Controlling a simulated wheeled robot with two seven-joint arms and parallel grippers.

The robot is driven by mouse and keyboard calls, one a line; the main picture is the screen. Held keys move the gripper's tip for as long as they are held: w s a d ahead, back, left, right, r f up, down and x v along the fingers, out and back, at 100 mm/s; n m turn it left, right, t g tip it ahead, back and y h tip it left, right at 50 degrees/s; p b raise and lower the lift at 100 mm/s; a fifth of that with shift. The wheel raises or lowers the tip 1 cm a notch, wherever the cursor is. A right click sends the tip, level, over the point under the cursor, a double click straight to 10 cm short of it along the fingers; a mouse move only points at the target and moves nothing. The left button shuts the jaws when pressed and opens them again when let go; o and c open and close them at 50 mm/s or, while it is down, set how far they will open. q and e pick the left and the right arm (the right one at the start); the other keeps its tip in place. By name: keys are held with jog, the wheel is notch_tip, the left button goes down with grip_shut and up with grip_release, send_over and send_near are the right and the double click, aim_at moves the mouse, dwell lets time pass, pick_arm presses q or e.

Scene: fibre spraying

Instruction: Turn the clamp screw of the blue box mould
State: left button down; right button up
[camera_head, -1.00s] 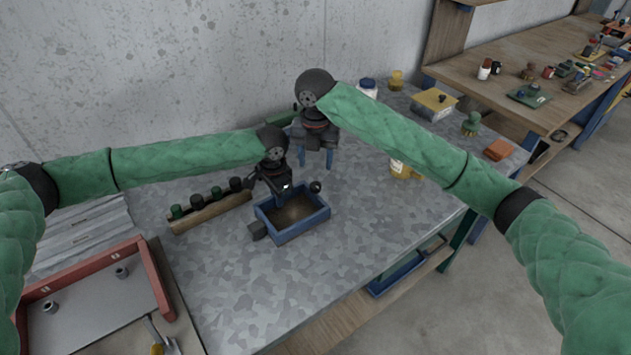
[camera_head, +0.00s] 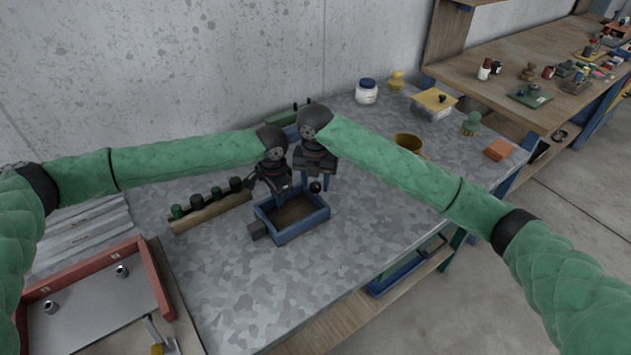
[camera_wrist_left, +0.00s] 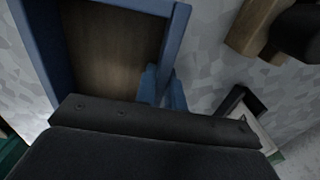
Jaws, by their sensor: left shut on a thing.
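The blue box mould (camera_head: 319,222) stands on the metal-topped table, its inside brown; it also fills the upper left of the left wrist view (camera_wrist_left: 179,30). A round black knob (camera_head: 315,187), apparently the clamp screw, shows at its back right corner.
A wooden rack (camera_head: 210,212) with several dark and green knobs lies left of the mould. A red-framed tray (camera_head: 150,268) is front left. A white jar (camera_head: 367,91), yellow cup (camera_head: 409,142) and yellow-lidded box (camera_head: 434,103) stand behind. The table right of the mould is clear.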

jog(key=c, duration=0.6)
jog(key=shift+c, duration=0.2)
